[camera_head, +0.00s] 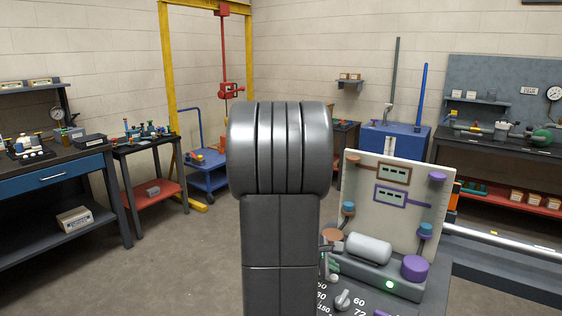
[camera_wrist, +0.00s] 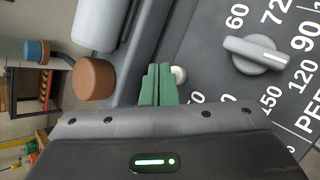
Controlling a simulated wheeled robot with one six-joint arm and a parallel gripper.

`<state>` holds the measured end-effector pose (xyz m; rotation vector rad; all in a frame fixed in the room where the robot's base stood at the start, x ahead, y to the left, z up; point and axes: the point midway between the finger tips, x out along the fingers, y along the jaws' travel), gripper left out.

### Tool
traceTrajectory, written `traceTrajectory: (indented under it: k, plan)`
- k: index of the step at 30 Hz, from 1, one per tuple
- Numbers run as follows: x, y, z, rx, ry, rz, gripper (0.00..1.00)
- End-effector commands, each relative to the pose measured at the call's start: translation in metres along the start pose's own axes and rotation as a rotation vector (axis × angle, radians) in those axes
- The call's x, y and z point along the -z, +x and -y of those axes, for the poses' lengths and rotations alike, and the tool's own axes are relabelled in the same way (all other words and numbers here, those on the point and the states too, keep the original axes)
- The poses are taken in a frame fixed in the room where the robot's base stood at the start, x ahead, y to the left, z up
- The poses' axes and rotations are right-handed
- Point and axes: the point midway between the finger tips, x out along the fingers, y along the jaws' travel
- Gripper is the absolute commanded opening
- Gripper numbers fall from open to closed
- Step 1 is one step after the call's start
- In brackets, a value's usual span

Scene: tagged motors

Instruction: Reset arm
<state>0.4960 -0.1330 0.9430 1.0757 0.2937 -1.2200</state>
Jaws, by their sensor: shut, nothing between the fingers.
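My arm (camera_head: 279,190) fills the middle of the head view and hides part of the test bench behind it. My gripper (camera_wrist: 158,72) shows its green fingers pressed together in the wrist view, with nothing between them. A small white ball knob (camera_wrist: 179,75) is right beside the fingertips; I cannot tell whether they touch. It also shows in the head view (camera_head: 333,278), low beside my arm. A grey dial (camera_wrist: 255,53) with printed numbers is on the dark panel to the right; it also shows in the head view (camera_head: 343,300).
A grey motor cylinder (camera_head: 369,249), a brown cap (camera_wrist: 95,78) and a purple cap (camera_head: 415,268) sit on the bench under an upright beige board (camera_head: 395,205). A green light (camera_head: 390,284) glows. Workbenches (camera_head: 50,175) stand left; the floor (camera_head: 185,260) there is clear.

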Motion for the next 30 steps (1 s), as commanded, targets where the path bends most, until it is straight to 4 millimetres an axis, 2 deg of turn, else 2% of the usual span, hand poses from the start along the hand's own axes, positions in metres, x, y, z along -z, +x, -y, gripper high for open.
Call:
traceTrajectory:
  k: [14, 15, 16, 30]
  plan:
    - [-0.036, -0.049, -0.036, -0.001, 0.002, 0.000, 0.00]
    - [-0.027, -0.036, -0.026, 0.002, 0.000, 0.001, 0.00]
    - [-0.024, -0.032, -0.023, 0.002, 0.000, 0.001, 0.00]
    - [0.011, 0.015, 0.011, 0.002, 0.000, 0.001, 0.00]
